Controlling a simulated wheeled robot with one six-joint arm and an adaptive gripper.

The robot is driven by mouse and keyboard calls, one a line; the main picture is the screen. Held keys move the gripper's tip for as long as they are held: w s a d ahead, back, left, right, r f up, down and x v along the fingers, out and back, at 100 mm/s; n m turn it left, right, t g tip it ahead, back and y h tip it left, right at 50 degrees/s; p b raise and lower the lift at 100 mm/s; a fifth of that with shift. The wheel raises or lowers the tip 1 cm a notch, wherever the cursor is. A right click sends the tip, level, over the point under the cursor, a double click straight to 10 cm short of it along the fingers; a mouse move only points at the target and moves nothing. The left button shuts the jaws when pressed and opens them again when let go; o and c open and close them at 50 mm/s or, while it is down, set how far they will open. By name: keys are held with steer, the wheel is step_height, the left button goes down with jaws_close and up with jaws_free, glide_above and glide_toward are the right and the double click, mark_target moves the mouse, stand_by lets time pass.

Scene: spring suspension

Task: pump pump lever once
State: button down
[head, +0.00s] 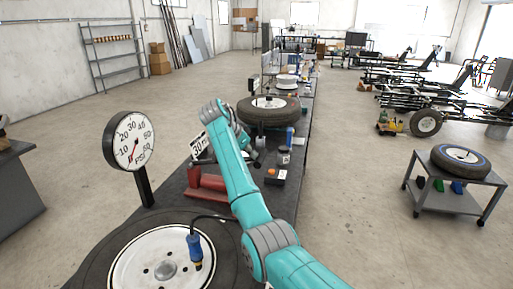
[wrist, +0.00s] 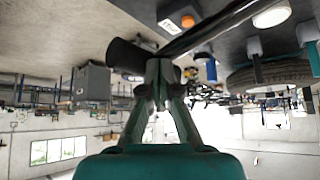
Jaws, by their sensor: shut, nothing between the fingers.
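A dark rod with a thick black grip (wrist: 127,55), which looks like the pump lever, crosses the upper part of the wrist view. My gripper (wrist: 159,72) is shut and empty, with its fingertips right beside the rod near the grip. I cannot tell whether they touch. In the head view a red pump body (head: 207,187) stands on the dark workbench, left of my arm. My arm hides part of the pump area and the lever there. A round pressure gauge (head: 130,140) stands on a black post; its red needle points down and left.
A tyre with a white rim (head: 165,270) lies at the near end of the bench, with a blue-handled hose fitting (head: 194,248) on it. Another tyre (head: 268,110) lies farther along. A cart (head: 455,195) holding a tyre stands right.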

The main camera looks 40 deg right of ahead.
steer(key=a, duration=0.1)
steer(key=a+r, duration=0.1)
steer(key=a, duration=0.1)
stand_by(0.4)
step_height(320, 180, up, 10)
stand_by(0.6)
steer(key=shift+a, duration=0.1)
